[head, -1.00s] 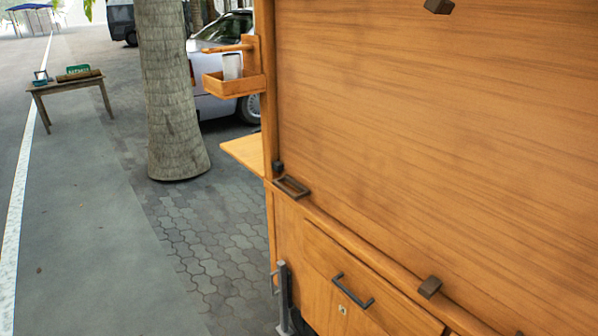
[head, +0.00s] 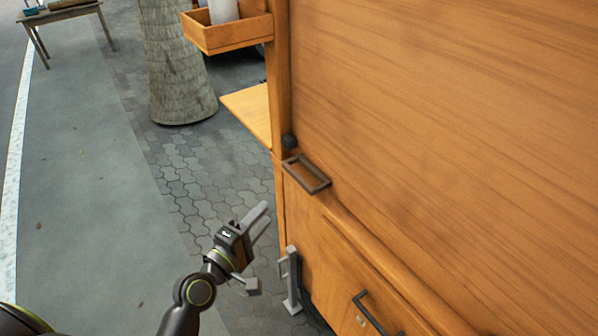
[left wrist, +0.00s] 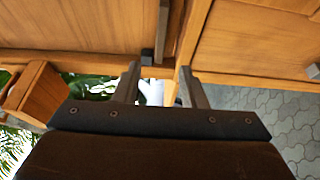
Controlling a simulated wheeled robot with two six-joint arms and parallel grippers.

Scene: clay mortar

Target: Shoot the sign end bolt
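A large wooden panel (head: 440,110) closes the front of a wooden cart. At its lower left corner are a brown rectangular loop (head: 306,173) and a small dark block (head: 289,141); I cannot tell for certain which part is the bolt. In the left wrist view the dark block (left wrist: 147,56) shows beyond the fingers. My left gripper (head: 267,214) is below and left of the loop, apart from the cart. Its two fingers stand apart and empty in the left wrist view (left wrist: 160,80). My right gripper is out of view.
A grey metal post (head: 291,280) stands at the cart's lower left, close to my left gripper. A drawer handle (head: 377,313) juts out lower right. A wooden shelf (head: 250,110) and tray (head: 228,34) stick out left. Open paving (head: 110,200) lies left.

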